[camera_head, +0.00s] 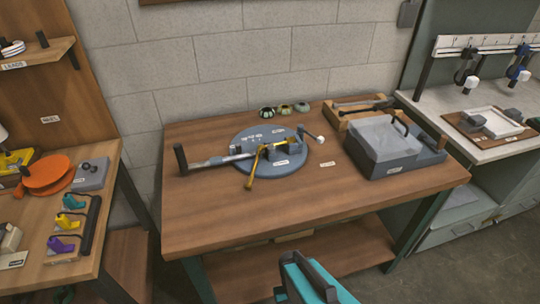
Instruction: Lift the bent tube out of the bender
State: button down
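The bender is a round blue-grey plate (240,150) on the wooden workbench, with a long metal lever ending in a dark upright handle at its left. The bent tube (254,168) is thin and brass-yellow. It lies across the right half of the plate, beside the small grey blocks there, with one end towards the front edge. Its exact seating in the bender is too small to tell. My gripper (308,276), teal and dark, shows at the bottom centre, in front of the bench and well apart from the tube. Its fingertips are not clear enough to tell open from shut.
A grey box-like fixture (385,142) with a dark handle stands on the bench's right, a wooden tray (350,116) behind it. Several small round pieces (284,109) sit at the back. The bench's front strip is clear. Other benches flank it left and right.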

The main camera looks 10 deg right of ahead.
jog(key=c, duration=2.5)
grip_release()
jog(key=o, duration=0.7)
jog(key=shift+o, duration=0.4)
